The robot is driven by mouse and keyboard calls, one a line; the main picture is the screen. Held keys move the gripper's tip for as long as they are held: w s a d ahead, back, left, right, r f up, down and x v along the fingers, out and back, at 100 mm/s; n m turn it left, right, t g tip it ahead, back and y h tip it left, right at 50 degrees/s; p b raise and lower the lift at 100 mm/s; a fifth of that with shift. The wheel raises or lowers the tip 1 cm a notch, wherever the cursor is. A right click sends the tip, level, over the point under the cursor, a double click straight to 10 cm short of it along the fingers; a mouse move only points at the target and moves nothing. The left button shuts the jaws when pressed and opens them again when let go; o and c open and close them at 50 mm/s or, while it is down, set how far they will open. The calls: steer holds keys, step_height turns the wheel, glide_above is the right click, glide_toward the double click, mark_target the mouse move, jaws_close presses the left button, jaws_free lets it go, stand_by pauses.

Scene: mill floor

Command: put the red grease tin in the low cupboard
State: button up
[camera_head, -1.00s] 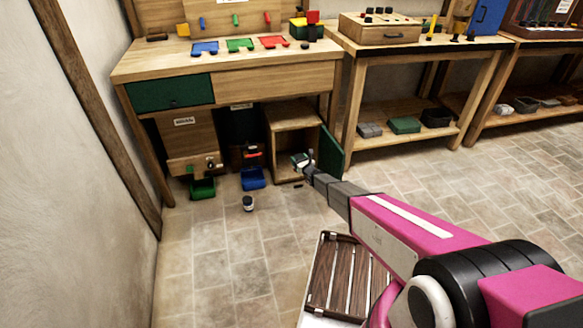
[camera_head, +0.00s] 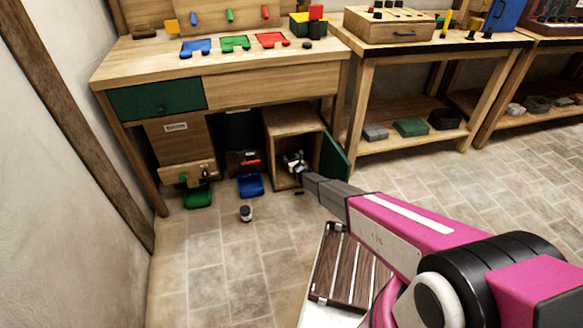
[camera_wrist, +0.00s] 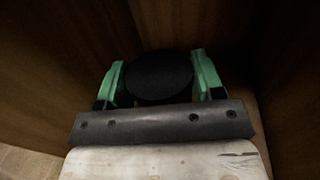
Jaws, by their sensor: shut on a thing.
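The low cupboard (camera_head: 294,121) stands under the workbench, with its green door (camera_head: 335,161) swung open to the right. My gripper (camera_head: 295,162) is inside the cupboard's opening. In the wrist view its green fingers (camera_wrist: 157,80) stand on either side of a round, black-topped tin (camera_wrist: 158,75) and are shut on it. Only the dark top shows clearly, so I cannot see whether the tin is red. Dark wooden walls surround the gripper there. I cannot tell whether the tin touches the cupboard floor.
A small dark-and-white jar (camera_head: 246,214) stands on the floor in front of the bench. A green bin (camera_head: 198,197) and a blue bin (camera_head: 250,186) sit left of the cupboard. A slatted wooden rack (camera_head: 345,268) lies near my base. The tiled floor at right is clear.

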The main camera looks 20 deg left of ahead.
step_height(320, 180, down, 6)
steer(key=shift+f, duration=0.25)
steer(key=shift+f, duration=0.15)
steer(key=o, duration=1.1)
